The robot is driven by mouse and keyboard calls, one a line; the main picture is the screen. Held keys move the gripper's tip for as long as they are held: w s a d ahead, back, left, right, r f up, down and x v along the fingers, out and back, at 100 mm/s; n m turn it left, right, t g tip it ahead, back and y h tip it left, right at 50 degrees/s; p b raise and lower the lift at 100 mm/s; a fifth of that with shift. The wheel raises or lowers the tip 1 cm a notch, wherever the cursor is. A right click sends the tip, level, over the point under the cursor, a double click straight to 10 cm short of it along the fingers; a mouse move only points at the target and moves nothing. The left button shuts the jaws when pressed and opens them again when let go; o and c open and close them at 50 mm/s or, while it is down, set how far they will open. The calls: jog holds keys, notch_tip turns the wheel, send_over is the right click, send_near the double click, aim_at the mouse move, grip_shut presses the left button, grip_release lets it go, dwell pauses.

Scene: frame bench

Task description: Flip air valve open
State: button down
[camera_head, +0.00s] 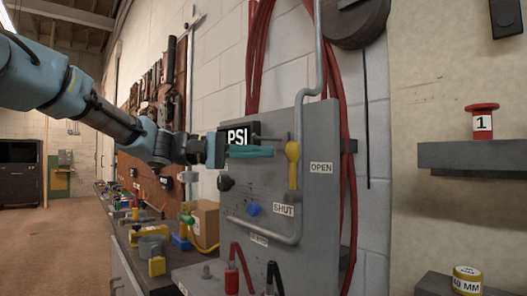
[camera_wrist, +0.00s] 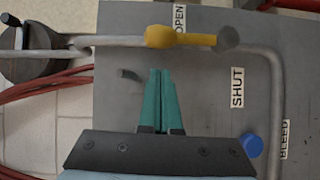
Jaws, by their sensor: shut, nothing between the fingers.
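The air valve has a yellow lever (camera_head: 293,166) on a grey pipe (camera_head: 298,118) that runs down a grey panel. The lever hangs downward, in line with the pipe, with its round end uppermost. The OPEN label (camera_head: 321,168) is to its right and the SHUT label (camera_head: 284,210) below it. My gripper (camera_head: 271,151) has teal fingers pressed together with nothing between them. The tips are left of the lever's round end and look apart from it. In the wrist view, the fingertips (camera_wrist: 161,71) point toward the yellow lever (camera_wrist: 185,38), with a gap between.
A PSI display (camera_head: 238,135) is behind my fingers. A blue knob (camera_head: 253,209), a black knob (camera_head: 225,183) and the pipe's lower bend are on the panel below. Red hoses (camera_head: 345,150) hang behind it. A shelf (camera_head: 470,155) is on the right wall.

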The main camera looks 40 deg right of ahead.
jog(key=b+v, duration=0.2)
jog(key=v, duration=0.8)
jog(key=shift+w, duration=0.55)
jog(key=shift+a+f, duration=0.1)
jog(key=shift+f, duration=0.05)
